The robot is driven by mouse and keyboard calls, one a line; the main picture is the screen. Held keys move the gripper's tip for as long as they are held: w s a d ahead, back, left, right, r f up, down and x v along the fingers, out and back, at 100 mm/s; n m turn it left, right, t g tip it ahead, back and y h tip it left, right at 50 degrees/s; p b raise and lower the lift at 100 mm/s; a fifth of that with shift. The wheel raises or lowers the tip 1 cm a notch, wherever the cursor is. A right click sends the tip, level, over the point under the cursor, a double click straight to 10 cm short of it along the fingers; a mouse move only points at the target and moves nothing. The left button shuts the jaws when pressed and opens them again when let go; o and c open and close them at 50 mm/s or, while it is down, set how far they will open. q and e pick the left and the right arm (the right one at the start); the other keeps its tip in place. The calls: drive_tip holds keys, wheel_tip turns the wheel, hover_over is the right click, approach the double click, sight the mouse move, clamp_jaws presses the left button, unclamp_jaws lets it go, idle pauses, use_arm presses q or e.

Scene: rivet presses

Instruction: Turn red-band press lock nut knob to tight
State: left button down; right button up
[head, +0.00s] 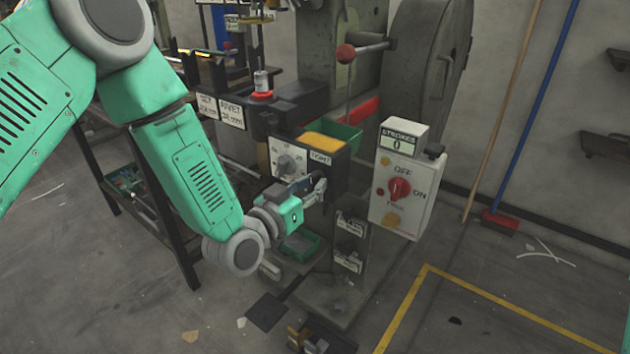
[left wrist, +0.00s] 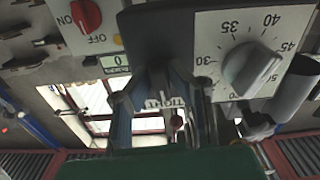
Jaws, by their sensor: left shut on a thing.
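The press carries a white dial plate with a grey pointer knob (head: 292,164) and a TIGHT label (head: 320,158) on the dark box beside it. My left gripper (head: 316,190) is at the front of this box, just below the label, and is shut on the lock nut knob. Its fingers mostly hide the knob. In the left wrist view the two fingers (left wrist: 165,105) stand either side of the TIGHT label (left wrist: 164,103). The numbered dial (left wrist: 250,68) is to their right. How far the lock nut knob is turned cannot be told. My right gripper is not in view.
A switch box (head: 401,195) with a red OFF/ON knob and a STROKES counter reading 0 stands right of the gripper. A red-ball lever (head: 346,53) and large flywheel (head: 428,70) are above. A green bin (head: 300,244) sits below. Open floor lies right.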

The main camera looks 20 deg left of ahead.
use_arm(q)
drive_tip(key=shift+w+a+r+m, duration=0.15)
drive_tip(key=shift+r+m, duration=0.1)
drive_tip(key=shift+m, duration=0.35)
drive_tip(key=c, duration=1.5)
unclamp_jaws()
drive_tip(key=shift+c, duration=0.2)
drive_tip(key=shift+f, duration=0.1)
drive_tip(key=v, duration=1.2)
drive_tip(key=shift+f, duration=0.1)
